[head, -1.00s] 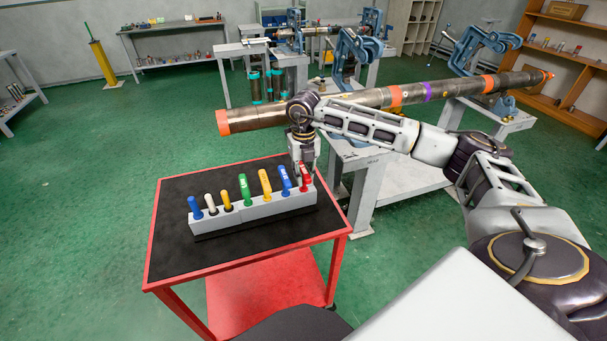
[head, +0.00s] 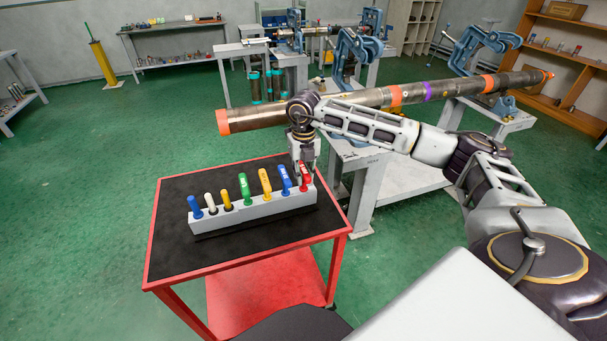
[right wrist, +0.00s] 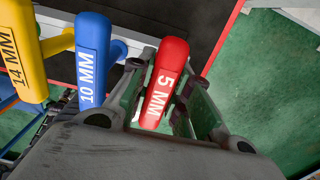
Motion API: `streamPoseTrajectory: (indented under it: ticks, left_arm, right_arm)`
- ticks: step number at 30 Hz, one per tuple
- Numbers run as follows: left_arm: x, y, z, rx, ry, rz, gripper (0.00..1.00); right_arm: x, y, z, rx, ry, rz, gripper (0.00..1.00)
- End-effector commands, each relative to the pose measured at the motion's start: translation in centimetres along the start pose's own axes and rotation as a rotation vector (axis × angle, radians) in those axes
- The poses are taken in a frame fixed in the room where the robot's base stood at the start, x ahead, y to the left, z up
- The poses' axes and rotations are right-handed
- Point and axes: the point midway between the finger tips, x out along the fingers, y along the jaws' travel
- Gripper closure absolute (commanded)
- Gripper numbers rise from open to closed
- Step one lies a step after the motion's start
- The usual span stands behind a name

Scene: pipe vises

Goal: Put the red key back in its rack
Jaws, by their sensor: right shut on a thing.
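The red key (head: 304,178), marked 5 MM in the right wrist view (right wrist: 165,85), stands at the right end of the grey rack (head: 258,208). My right gripper (head: 304,168) comes down from above and is shut on the red key, with a finger on each side of its handle. The red key's lower end is hidden, so I cannot tell how deep it sits in the rack. My left gripper is not in view.
The blue 10 MM key (right wrist: 92,60) stands close beside the red one, with a yellow 14 MM key (right wrist: 22,50) beyond it. The rack stands on the black top of a red cart (head: 170,255). A long pipe (head: 360,100) lies behind my right arm.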

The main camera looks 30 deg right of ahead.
Motion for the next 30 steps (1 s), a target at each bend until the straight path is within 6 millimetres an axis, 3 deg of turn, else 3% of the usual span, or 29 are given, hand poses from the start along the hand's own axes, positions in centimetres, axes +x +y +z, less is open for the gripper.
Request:
streamPoseTrajectory:
  ticks: [6,7,13,30]
  left_arm:
    - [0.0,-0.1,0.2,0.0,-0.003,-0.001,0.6]
    - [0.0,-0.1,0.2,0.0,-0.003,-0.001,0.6]
    - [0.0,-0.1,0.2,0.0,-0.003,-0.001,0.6]
    - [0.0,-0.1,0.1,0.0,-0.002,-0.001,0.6]
  right_arm:
    - [0.4,0.0,-0.2,-0.002,0.008,-0.002,1.0]
    - [0.4,0.0,-0.2,-0.002,0.008,-0.003,0.8]
    - [0.3,0.0,-0.2,-0.001,0.006,-0.002,0.56]
    - [-0.7,0.0,-0.1,-0.001,0.003,-0.001,0.56]
